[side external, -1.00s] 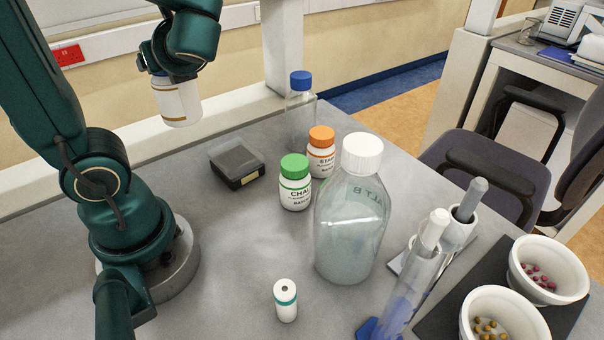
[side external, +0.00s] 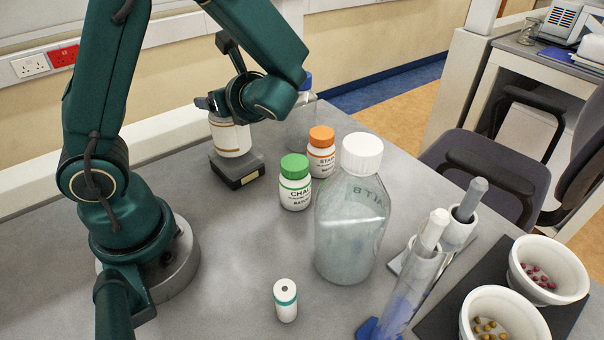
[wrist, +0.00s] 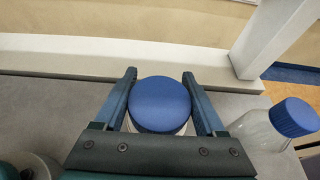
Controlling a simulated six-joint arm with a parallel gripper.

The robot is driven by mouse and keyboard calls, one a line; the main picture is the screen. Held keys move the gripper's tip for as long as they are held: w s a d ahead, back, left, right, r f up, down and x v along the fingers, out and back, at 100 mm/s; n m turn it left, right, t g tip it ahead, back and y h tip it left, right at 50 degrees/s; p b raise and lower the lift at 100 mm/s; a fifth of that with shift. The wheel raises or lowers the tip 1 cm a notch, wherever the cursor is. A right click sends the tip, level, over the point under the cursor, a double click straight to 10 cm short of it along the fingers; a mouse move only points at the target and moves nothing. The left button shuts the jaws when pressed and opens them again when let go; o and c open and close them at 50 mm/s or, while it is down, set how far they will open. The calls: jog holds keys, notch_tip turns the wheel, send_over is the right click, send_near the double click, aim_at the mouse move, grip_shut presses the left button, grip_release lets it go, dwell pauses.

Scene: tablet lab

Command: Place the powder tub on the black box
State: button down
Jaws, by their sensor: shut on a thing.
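The powder tub (side external: 230,138) is white with gold bands, and its blue lid (wrist: 160,103) shows in the wrist view. It is upright over the black box (side external: 238,172) on the bench. Its base appears at the box's top, but I cannot tell whether it rests there or hovers just above. My gripper (wrist: 160,80) is shut on the tub, with one finger on each side of it. In the side view my gripper (side external: 226,112) is partly hidden by my own wrist. In the wrist view the box is hidden beneath the tub.
A clear blue-capped bottle (side external: 301,125) stands close right of my gripper. A small white vial (side external: 286,303) stands in front. The bench left of the box is clear.

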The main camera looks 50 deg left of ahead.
jog(key=shift+f, duration=0.45)
grip_release()
jog(key=shift+f, duration=0.1)
